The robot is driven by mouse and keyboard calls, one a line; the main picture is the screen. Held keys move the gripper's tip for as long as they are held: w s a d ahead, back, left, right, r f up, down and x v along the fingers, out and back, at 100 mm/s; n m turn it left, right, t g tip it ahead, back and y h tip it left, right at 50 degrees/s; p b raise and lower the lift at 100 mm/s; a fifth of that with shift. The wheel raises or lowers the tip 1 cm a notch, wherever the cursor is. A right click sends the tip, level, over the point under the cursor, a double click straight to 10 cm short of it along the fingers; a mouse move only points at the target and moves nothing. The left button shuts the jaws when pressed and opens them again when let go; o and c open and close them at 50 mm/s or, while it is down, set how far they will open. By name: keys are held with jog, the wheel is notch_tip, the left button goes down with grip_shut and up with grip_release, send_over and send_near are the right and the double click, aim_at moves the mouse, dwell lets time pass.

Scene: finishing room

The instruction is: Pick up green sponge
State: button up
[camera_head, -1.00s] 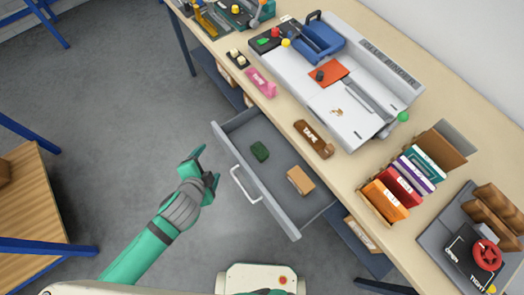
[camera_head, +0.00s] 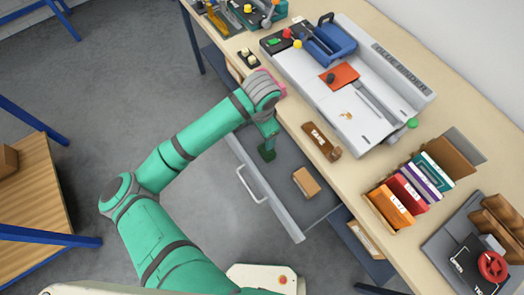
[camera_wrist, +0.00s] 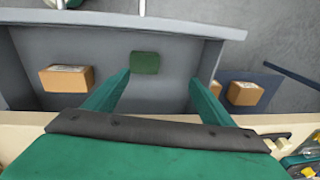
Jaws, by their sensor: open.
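The green sponge (camera_wrist: 145,63) is a small dark green block lying in the open grey drawer (camera_wrist: 180,28). In the head view the sponge (camera_head: 267,154) shows just below the end of my arm, partly hidden. My gripper (camera_wrist: 160,76) is open and points down into the drawer. In the wrist view its two green fingers stand wide apart, and the sponge appears between and a little beyond their tips, nearer the left finger. Nothing is held. The gripper also shows in the head view (camera_head: 268,138), over the drawer's far left part.
A brown box (camera_head: 306,182) lies in the drawer, to the sponge's right in the head view. The bench top above carries a tape dispenser (camera_head: 321,140), a grey binding machine (camera_head: 365,105) and several books (camera_head: 410,190). The drawer front has a handle (camera_head: 250,184).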

jog(key=s+d+g, duration=0.1)
jog(key=d, duration=0.1)
send_over(266, 152)
jog(key=shift+n, duration=0.3)
notch_tip(266, 152, down, 6)
jog(key=shift+r, duration=0.15)
jog(key=shift+w+d+f, duration=0.1)
jog(key=shift+w+f, duration=0.1)
jog(key=shift+f, duration=1.15)
jog(key=shift+w+f, duration=0.15)
jog(key=shift+f, duration=1.2)
jog(key=c, duration=1.1)
